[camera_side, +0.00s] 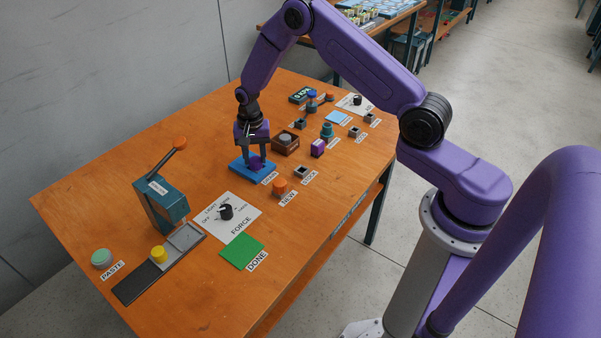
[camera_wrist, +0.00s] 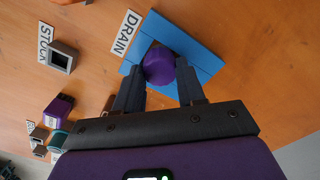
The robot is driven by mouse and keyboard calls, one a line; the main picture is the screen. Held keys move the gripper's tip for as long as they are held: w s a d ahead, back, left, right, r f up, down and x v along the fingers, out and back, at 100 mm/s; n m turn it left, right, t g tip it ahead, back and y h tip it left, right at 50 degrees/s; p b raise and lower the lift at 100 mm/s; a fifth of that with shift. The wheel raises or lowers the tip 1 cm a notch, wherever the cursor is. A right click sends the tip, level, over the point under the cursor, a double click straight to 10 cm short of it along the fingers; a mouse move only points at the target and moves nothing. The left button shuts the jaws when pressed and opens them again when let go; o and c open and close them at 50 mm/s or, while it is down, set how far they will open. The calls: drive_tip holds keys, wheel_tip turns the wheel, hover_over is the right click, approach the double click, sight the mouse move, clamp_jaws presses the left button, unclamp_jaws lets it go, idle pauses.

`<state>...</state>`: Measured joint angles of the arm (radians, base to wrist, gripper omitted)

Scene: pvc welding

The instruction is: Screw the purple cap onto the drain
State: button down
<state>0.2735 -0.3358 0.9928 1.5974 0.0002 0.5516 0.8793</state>
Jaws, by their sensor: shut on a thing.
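The purple cap (camera_wrist: 159,66) is between my gripper's two fingertips in the wrist view. My gripper (camera_wrist: 160,82) is shut on it. The drain is the blue square base (camera_wrist: 203,73) labelled DRAIN (camera_wrist: 127,32); the cap is over its middle and hides what is under it. In the side view my gripper (camera_side: 254,150) points down at the blue drain base (camera_side: 240,167), with the purple cap (camera_side: 255,162) at its fingertips. I cannot tell whether the cap is seated or how far it is turned.
A FORCE dial (camera_side: 226,211), a green DONE pad (camera_side: 241,251) and a teal lever press (camera_side: 161,205) are nearer the front. A grey STOCK holder (camera_wrist: 62,58) is left of the drain.

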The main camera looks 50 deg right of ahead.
drive_tip(key=shift+m, duration=1.3)
drive_tip(key=m, duration=0.4)
drive_tip(key=shift+m, duration=1)
drive_tip(key=shift+m, duration=1.1)
drive_tip(key=m, duration=0.3)
drive_tip(key=shift+m, duration=0.4)
drive_tip(key=c, duration=0.6)
unclamp_jaws()
